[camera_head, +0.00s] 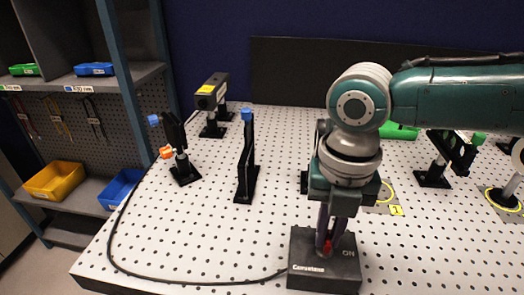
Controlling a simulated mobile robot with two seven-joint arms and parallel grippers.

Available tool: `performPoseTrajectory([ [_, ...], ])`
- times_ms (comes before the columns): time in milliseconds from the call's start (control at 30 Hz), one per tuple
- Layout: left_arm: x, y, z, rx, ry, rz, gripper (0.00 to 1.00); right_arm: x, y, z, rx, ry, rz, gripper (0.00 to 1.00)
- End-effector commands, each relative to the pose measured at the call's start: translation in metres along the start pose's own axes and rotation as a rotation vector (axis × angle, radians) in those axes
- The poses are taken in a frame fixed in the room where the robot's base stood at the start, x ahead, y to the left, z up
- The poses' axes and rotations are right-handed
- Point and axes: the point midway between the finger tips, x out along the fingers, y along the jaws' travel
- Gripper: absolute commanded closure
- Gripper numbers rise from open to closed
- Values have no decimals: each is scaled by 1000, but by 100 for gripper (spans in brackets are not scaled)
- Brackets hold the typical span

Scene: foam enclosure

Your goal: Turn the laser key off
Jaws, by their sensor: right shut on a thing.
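The laser control box (312,273) is a dark block at the front of the perforated white table, with an "ON" label on its top right. A small red key (327,247) shows on its top. My right gripper (329,238) points straight down over the box, with its fingers shut on the key. The fingers hide part of the key, so I cannot tell its exact angle. My left gripper is not in view.
A black cable (113,238) runs from the box along the table's left edge. A laser head (211,96) and several black optics mounts (246,165) stand behind and left. More mounts (433,178) stand right. Shelves with bins (55,180) are left.

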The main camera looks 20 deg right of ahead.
Motion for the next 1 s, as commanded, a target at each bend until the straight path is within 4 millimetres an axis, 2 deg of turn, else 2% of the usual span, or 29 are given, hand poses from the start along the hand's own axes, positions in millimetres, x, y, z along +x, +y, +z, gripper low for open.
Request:
performPoseTrajectory([
  [600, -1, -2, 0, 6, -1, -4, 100, -2, 2, -1, -42, 5, 4, 100],
  [633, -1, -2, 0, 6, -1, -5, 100, -2, 2, -1, -42, 5, 4, 87],
  [800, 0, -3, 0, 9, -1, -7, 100, -1, 1, -1, -41, 3, 2, 68],
  [900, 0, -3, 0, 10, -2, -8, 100, -1, 1, -1, -41, 2, 2, 59],
  [1000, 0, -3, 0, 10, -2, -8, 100, -1, 0, 0, -40, 2, 1, 59],
])
